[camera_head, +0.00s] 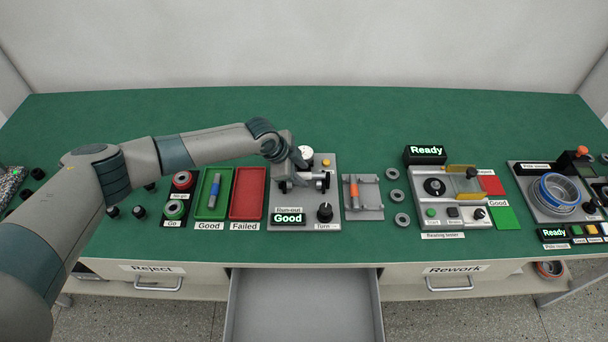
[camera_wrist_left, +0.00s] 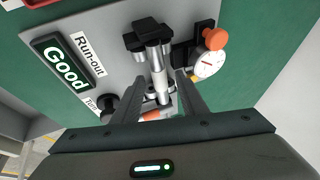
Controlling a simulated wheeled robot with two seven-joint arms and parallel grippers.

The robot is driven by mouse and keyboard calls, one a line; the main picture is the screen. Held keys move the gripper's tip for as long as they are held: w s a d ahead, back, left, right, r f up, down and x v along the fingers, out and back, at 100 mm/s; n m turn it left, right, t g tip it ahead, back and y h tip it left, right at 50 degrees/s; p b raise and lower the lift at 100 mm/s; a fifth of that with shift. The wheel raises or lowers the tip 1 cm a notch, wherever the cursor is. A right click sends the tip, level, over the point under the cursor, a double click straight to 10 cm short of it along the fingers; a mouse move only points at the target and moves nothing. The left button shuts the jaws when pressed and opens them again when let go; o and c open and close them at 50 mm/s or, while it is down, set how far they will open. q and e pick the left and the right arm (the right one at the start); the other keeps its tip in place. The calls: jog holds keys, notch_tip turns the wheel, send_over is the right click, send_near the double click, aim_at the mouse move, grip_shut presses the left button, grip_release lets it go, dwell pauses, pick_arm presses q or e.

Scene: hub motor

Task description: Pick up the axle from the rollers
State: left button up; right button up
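The axle is a pale silver shaft lying on the rollers of the run-out tester. It shows in the left wrist view (camera_wrist_left: 160,84), and my arm and gripper partly cover it in the head view. The tester's grey base (camera_head: 283,200) carries a lit "Good" display (camera_head: 288,218). My left gripper (camera_head: 302,162) is over the tester. In the left wrist view its two fingers (camera_wrist_left: 163,98) are apart, one on each side of the axle, with gaps visible. Contact cannot be made out. My right gripper is in neither view.
A dial gauge (camera_wrist_left: 209,64) with an orange knob stands close beside the fingers. A black knob (camera_head: 325,211) is at the tester's front. An orange-banded axle (camera_head: 354,190) lies on the stand to the right. Green (camera_head: 226,206) and red (camera_head: 248,193) trays are left. An open drawer (camera_head: 304,300) juts out below.

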pick_arm(q)
grip_shut()
jog(key=shift+r, duration=0.15)
jog(key=shift+r+b, duration=0.45)
jog(key=s+d+r+b, duration=0.4)
jog(key=d+r+b, duration=0.2)
jog(key=d+r, duration=0.4)
jog(key=shift+s+d, duration=0.15)
jog(key=shift+d, duration=0.3)
jog(key=shift+f, duration=0.1)
